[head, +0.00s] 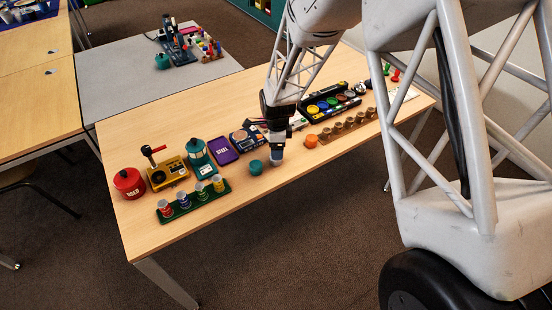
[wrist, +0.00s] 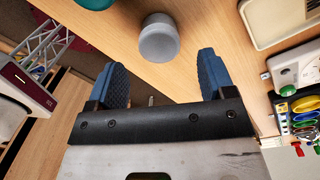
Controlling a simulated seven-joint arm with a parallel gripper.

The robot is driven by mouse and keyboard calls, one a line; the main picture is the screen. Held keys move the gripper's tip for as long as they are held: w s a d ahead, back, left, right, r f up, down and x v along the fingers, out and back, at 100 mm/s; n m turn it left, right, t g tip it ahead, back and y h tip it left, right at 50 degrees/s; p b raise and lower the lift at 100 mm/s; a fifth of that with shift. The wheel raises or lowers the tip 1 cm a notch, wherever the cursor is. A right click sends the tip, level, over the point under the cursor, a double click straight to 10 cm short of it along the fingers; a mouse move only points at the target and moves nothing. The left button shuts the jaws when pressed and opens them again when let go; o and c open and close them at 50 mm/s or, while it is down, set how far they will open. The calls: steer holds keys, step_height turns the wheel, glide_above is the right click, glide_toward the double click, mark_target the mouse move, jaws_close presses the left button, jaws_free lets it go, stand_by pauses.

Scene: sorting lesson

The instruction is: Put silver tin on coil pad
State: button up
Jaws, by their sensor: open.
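The silver tin (wrist: 158,38), a short grey cylinder with a paler top, stands on the wooden table in the wrist view. My gripper (wrist: 160,62) is open, its blue fingers spread wide with the tin ahead of the gap between their tips. I see no contact. In the head view my gripper (head: 277,158) points down near the table's front edge, and the tin is mostly hidden at its tips. The coil pad seems to be the flat device with a round top (head: 240,136), behind and left of my gripper; I am not certain of this.
A teal cylinder (head: 256,167) stands just left of my gripper. A purple box (head: 223,150), a teal lantern-like device (head: 199,152), a yellow device (head: 168,173) and a red pot (head: 129,182) stand further left. An orange cylinder (head: 312,141) is to the right.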

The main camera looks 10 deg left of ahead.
steer(key=shift+f, duration=0.1)
steer(key=shift+s+a+f, duration=0.1)
steer(key=shift+f, duration=1.15)
steer(key=shift+s+a+f, duration=0.1)
steer(key=shift+f, duration=1.15)
steer(key=c, duration=1)
steer(key=shift+c, duration=0.2)
steer(key=shift+r, duration=0.15)
steer(key=shift+r, duration=0.4)
step_height(320, 180, up, 3)
steer(key=shift+f, duration=0.15)
steer(key=s+d, duration=0.3)
steer(key=s, duration=0.4)
steer(key=s+d+r, duration=0.1)
steer(key=s+d, duration=0.3)
steer(key=s, duration=0.3)
steer(key=shift+d, duration=0.3)
